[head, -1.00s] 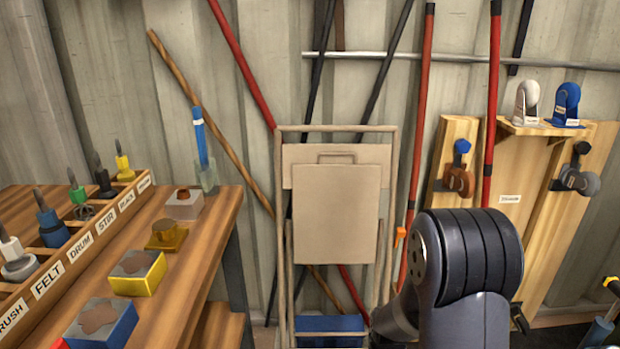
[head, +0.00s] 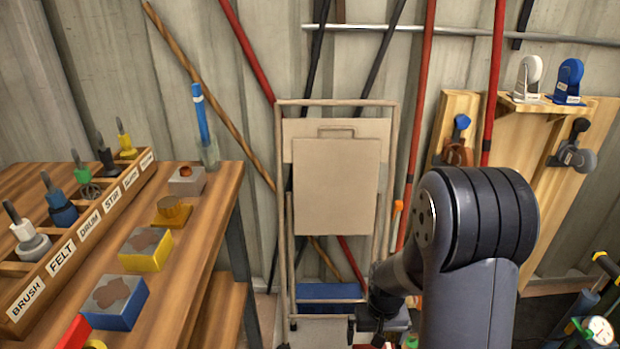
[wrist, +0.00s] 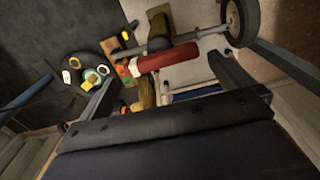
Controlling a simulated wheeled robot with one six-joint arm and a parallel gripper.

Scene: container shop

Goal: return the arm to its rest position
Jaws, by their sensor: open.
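My arm (head: 475,255) rises at the lower right of the head view, with its dark rounded elbow uppermost. My gripper (wrist: 166,72) shows in the wrist view as two grey fingers spread well apart above a dark palm. It is open. A red cylinder (wrist: 168,60) appears in the gap between the fingers, but I cannot tell how far off it is. In the head view the wrist end (head: 385,318) is low, in front of the folding frame, and partly hidden by my arm.
A wooden bench (head: 190,250) with a labelled tool rack (head: 85,235) and several blocks is at the left. A metal frame with a beige board (head: 335,195) stands against the wall. A wooden tool board (head: 500,170) is at the right. Clutter lies low at the right.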

